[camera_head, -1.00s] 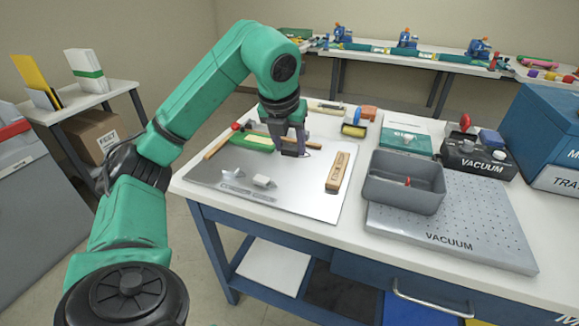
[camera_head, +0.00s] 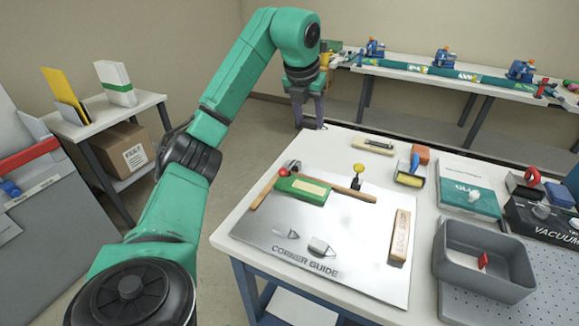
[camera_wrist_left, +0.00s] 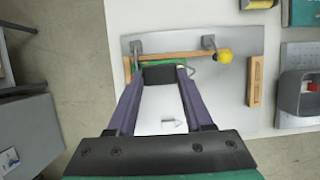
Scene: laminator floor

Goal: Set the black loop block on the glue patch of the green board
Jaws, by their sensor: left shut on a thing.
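My left gripper (camera_head: 311,122) is raised at the far edge of the workbench in the head view, behind the green board in the picture. In the left wrist view its purple fingers (camera_wrist_left: 158,82) are shut on the black loop block (camera_wrist_left: 159,75), a dark piece between the tips. The green board (camera_head: 313,199) lies on the metal corner guide plate, with a pale glue patch (camera_head: 304,187) on top. In the left wrist view the block and fingers cover much of the board (camera_wrist_left: 147,63). My right gripper is not in view.
A wooden bar (camera_head: 400,235) lies right. A grey bin (camera_head: 484,262) stands farther right. The front plate area is mostly clear, except two small metal pieces.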

